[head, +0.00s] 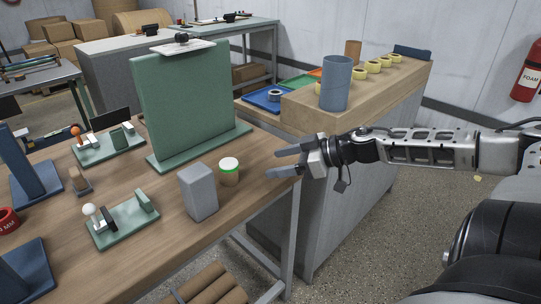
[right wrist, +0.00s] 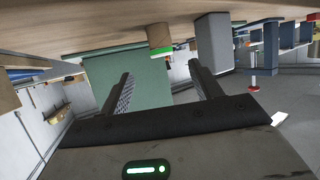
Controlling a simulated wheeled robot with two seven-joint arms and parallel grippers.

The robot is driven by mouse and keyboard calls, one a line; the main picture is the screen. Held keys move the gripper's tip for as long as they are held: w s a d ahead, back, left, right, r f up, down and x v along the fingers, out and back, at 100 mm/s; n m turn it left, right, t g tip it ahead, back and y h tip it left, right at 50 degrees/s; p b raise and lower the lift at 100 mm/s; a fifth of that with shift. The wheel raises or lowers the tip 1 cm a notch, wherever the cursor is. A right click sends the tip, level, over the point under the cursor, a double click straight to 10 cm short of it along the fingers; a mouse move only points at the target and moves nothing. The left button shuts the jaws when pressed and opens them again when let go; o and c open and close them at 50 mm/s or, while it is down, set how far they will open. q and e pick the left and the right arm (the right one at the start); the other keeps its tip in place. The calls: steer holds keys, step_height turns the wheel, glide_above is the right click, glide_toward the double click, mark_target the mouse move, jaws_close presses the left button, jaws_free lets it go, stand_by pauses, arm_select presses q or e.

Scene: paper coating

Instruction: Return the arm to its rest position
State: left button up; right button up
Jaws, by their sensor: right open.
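My right gripper (head: 281,164) is open and empty at the right edge of the wooden table (head: 160,235), its fingers pointing left. My right arm reaches in from the right of the head view. In the right wrist view the two fingers of the right gripper (right wrist: 160,95) stand apart with nothing between them. A small tan jar with a white and green lid (head: 229,172) stands on the table, just left of the fingertips and apart from them. It also shows beyond the fingers in the right wrist view (right wrist: 160,40). My left gripper is not in view.
A grey block (head: 198,192) stands left of the jar. A green upright panel (head: 190,105) stands behind. Green fixtures (head: 123,222) are further left. A wooden-topped cabinet (head: 400,75) carrying a blue cylinder (head: 336,83) and yellow tape rolls stands behind my right arm. The floor at right is open.

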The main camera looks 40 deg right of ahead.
steer(key=s+a+f+m+h, duration=0.7)
steer(key=s+f+h, duration=0.3)
steer(key=f, duration=0.3)
steer(key=s+a+n+g+y, duration=0.25)
steer(key=s+a+g, duration=0.55)
steer(key=s+a, duration=0.45)
steer(key=w+a+f+t+y, duration=0.3)
steer(key=w+a+f+t, duration=0.3)
steer(key=f+t, duration=0.1)
steer(key=shift+w+a, duration=0.15)
steer(key=shift+w, duration=0.1)
